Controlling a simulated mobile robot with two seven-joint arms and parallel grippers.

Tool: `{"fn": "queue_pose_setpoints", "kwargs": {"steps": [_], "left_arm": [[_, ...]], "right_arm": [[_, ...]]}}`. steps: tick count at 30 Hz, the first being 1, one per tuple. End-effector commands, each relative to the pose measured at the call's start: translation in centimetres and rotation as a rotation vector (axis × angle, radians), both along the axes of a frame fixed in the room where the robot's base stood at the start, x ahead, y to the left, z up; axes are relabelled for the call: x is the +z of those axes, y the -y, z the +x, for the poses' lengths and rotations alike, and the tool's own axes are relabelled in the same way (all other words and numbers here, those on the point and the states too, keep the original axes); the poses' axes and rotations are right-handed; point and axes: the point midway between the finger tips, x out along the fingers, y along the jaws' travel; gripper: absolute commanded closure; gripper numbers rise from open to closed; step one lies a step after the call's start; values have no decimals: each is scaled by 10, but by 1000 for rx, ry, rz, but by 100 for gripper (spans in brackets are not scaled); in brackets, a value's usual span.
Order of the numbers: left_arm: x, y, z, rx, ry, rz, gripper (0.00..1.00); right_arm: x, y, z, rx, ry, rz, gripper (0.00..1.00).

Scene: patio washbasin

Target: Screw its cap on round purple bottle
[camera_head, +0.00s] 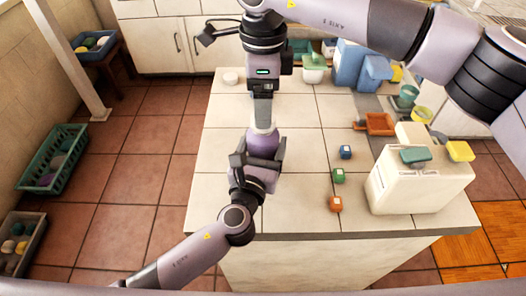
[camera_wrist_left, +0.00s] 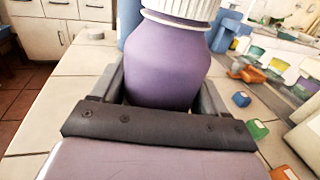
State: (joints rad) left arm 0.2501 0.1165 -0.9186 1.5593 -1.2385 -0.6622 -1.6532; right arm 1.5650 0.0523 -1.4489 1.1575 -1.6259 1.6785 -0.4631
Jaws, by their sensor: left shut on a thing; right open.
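The round purple bottle (camera_head: 263,144) stands upright over the near part of the tiled counter. My left gripper (camera_head: 257,163) is shut on its body, and in the left wrist view the bottle (camera_wrist_left: 165,65) sits between the two fingers. A white ribbed cap (camera_wrist_left: 185,8) is on the bottle's neck, with a pale ring below it; its top is cut off. How tightly it sits cannot be told. My right gripper (camera_head: 263,112) points straight down over the bottle top, open, with its fingers at the cap's height. Whether they touch the cap is hidden.
A cream box-like container (camera_head: 415,185) stands on the right. Small blue (camera_head: 346,152), green (camera_head: 338,176) and orange (camera_head: 336,203) cubes lie between it and the bottle. A white round piece (camera_head: 230,77) lies at the back left. The counter's left side is clear.

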Motion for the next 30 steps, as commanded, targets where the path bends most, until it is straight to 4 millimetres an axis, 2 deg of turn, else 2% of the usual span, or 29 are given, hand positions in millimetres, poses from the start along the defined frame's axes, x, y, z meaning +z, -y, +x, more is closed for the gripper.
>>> {"fn": "queue_pose_setpoints", "kwargs": {"steps": [1,6,12,17,24,25,27,30], "left_arm": [[-1,0,0,0,-1,2,100],[-1,0,0,0,-1,2,100],[-1,0,0,0,-1,2,100],[-1,0,0,0,-1,2,100],[-1,0,0,0,-1,2,100],[-1,0,0,0,-2,1,23],[-1,0,0,0,-2,1,0],[-1,0,0,0,-2,1,0]], "right_arm": [[13,-1,0,1,4,2,22],[50,0,0,0,4,1,22],[78,0,0,0,2,1,22],[85,0,0,0,-1,0,22],[86,0,0,0,-1,0,22],[86,0,0,0,-1,0,22],[86,0,0,0,0,0,22],[86,0,0,0,0,0,22]]}}
